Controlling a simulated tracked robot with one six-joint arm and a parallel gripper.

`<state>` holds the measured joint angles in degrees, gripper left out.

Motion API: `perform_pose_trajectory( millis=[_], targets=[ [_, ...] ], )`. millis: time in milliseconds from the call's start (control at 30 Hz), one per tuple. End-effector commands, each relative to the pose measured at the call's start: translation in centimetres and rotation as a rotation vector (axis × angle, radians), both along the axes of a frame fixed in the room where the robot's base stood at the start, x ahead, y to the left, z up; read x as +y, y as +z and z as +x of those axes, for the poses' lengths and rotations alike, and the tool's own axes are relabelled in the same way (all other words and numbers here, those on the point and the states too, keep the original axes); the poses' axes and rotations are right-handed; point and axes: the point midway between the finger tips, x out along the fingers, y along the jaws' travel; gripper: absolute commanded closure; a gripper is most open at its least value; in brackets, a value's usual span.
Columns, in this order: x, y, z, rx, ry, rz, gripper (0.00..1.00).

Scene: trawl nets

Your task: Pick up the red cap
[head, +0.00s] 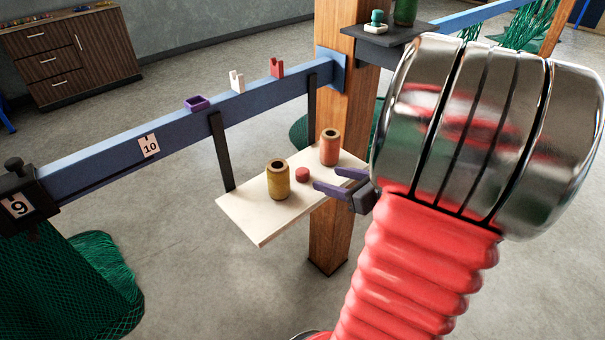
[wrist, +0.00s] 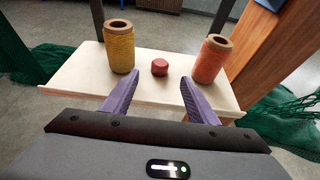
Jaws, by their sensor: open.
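The red cap (head: 302,174) is a small round piece lying on the pale hanging shelf (head: 262,225), between a yellow spool (head: 278,180) and an orange-red spool (head: 329,148). My gripper (head: 333,180) has purple fingers and is open and empty, just right of the cap in the head view. In the wrist view the red cap (wrist: 160,67) lies beyond the fingertips, about midway between them. The yellow spool (wrist: 119,48) stands left of it and the orange-red spool (wrist: 210,60) right. Nothing hides the cap.
A blue beam (head: 180,125) runs behind the shelf, carrying a purple tray (head: 197,103), a white piece (head: 237,82) and a red piece (head: 277,68). Dark straps (head: 221,150) hold the shelf. A wooden post (head: 335,230) stands at its right end. Green nets (head: 80,285) hang lower left.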

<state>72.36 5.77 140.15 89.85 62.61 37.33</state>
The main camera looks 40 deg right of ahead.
Motion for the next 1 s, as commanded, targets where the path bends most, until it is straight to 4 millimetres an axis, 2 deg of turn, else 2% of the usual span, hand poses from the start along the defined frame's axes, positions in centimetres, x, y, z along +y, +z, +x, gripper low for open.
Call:
perform_pose_trajectory(
  millis=[600, 1000],
  targets=[
    [0.4, -2.7, 6.7, 0.001, 0.005, 0.001, 0.47],
    [0.4, -2.9, 7.1, 0.001, 0.004, 0.001, 0.47]
  ],
)
